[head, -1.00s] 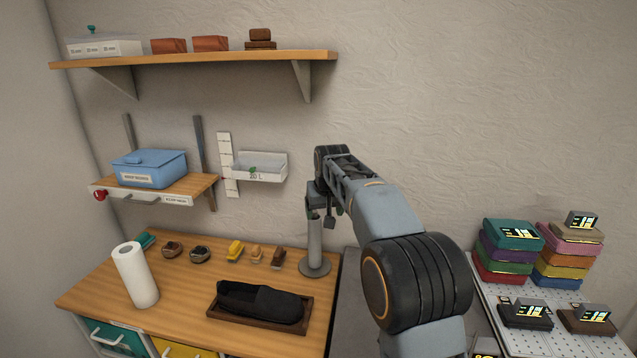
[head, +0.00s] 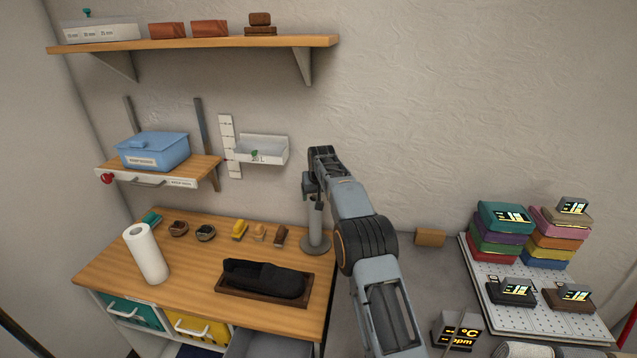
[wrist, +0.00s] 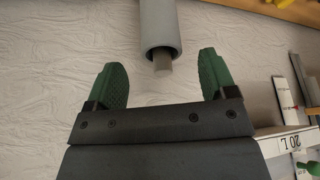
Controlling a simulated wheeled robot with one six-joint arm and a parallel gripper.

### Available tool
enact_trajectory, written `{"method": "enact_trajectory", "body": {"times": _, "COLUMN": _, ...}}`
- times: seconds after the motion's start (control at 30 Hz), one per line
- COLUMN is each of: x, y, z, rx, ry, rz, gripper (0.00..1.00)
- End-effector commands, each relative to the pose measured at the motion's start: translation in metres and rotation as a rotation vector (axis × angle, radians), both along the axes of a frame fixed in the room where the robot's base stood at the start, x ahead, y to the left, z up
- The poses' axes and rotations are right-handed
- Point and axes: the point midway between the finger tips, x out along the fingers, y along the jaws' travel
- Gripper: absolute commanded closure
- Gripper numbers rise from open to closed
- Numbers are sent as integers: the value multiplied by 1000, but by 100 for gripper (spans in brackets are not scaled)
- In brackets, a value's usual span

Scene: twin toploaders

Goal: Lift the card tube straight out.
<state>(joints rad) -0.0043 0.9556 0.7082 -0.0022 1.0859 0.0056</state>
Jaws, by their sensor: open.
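A grey upright cylinder (head: 316,229) stands on a round base at the back right of the wooden bench. In the wrist view, which is upside down, the cylinder (wrist: 159,22) enters from the top. A narrower grey-brown tube end (wrist: 162,66), apparently the card tube, sticks a short way out of its open end. My gripper (wrist: 163,80) is open, with one green finger on each side of the tube end and clear gaps between. Neither finger touches it. In the head view, my gripper (head: 312,187) is at the cylinder's top and partly hides it.
A white tray (head: 262,155) marked 20 L hangs on the wall to the left of my gripper. A paper roll (head: 146,253) and a dark shoe in a wooden tray (head: 236,292) stand on the bench. Stacked coloured boxes (head: 505,230) are at right. A wooden shelf (head: 200,43) runs above.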

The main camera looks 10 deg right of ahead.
Motion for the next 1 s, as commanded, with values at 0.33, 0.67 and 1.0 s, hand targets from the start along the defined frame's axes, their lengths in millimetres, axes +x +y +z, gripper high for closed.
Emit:
{"method": "enact_trajectory", "body": {"times": 0.33, "x": 18, "y": 0, "z": -40, "rx": 0, "ry": -1, "rz": 0, "gripper": 22}}
{"method": "enact_trajectory", "body": {"times": 0.67, "x": 22, "y": 1, "z": -52, "rx": 0, "ry": -1, "rz": 1, "gripper": 22}}
{"method": "enact_trajectory", "body": {"times": 1.0, "x": 21, "y": 1, "z": -52, "rx": 0, "ry": -1, "rz": 1, "gripper": 36}}
